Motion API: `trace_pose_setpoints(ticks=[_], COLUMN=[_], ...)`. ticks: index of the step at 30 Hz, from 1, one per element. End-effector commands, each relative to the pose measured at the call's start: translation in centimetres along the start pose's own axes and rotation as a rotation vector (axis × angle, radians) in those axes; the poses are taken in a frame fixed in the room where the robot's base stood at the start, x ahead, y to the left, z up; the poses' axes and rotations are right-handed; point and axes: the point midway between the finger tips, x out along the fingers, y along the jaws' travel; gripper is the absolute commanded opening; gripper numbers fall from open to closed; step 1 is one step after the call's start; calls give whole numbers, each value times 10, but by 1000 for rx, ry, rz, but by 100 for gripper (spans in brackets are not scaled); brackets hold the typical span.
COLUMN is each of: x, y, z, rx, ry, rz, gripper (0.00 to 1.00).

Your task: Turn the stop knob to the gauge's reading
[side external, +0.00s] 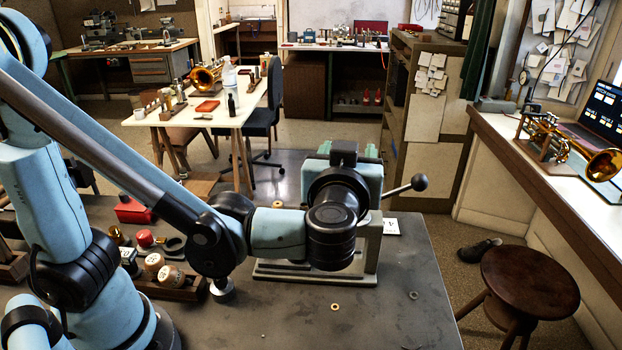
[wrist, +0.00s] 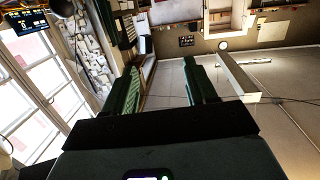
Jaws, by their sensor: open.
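My gripper (wrist: 160,68) shows in the wrist view as two dark green fingers, apart and with nothing between them. In the side view my wrist stands in front of a pale green bench fixture (side external: 369,245) and hides much of it. A lever with a black ball end (side external: 419,182) sticks out to the fixture's right. I cannot make out the stop knob or the gauge in either view.
Small rings (side external: 335,307) lie on the bench front, otherwise mostly clear. A round wooden stool (side external: 530,285) stands at the right.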

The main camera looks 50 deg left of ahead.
Motion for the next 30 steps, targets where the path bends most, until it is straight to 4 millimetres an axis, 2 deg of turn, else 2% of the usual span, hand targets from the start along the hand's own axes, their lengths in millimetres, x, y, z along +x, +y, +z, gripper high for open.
trace_pose_setpoints(ticks=[1, 3, 9, 15, 18, 21, 24, 26, 30], x=[12, 25, 48, 47, 39, 30, 21, 17, 14], y=[-11, -24, -67, -102, -110, -113, -110, -107, -97], z=[10, 25, 74, 117, 130, 136, 134, 128, 104], rx=[-13, -35, -145, -347, -477, -625, -790, -897, -1167], ry=[-65, -165, -492, -863, -1042, -1211, -1372, -1463, -1655], rz=[-46, -101, -279, -459, -530, -586, -623, -634, -626], gripper=[56, 56, 56, 56, 56, 56, 56, 56, 56])
